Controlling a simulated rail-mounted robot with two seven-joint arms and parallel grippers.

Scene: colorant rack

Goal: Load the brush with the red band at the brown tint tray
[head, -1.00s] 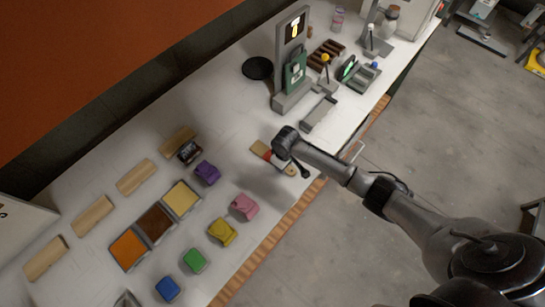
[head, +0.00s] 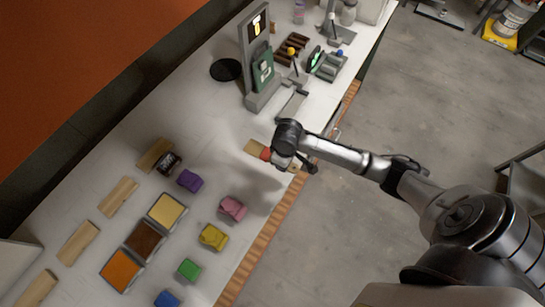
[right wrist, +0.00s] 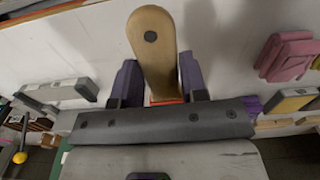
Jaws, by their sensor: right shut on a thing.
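The brush with the red band (head: 265,154) is in my right gripper (head: 279,163), over the front part of the bench. In the head view its wooden end points up-left. In the right wrist view a rounded wooden handle (right wrist: 152,48) stands between the two purple-grey fingers (right wrist: 160,83), with a sliver of red at its base. Whether the brush touches the bench is unclear. The brown tint tray (head: 144,241) lies to the lower left, apart from the brush, between a pale yellow tray (head: 166,210) and an orange tray (head: 121,270). My left gripper is not in view.
Pink (head: 232,207), yellow (head: 213,237), green (head: 189,269) and purple (head: 190,180) blocks lie around the trays. Several wooden pieces (head: 118,197) line the back. A grey stand (head: 261,75) and black dish (head: 226,70) are farther up. Bench between dish and trays is mostly clear.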

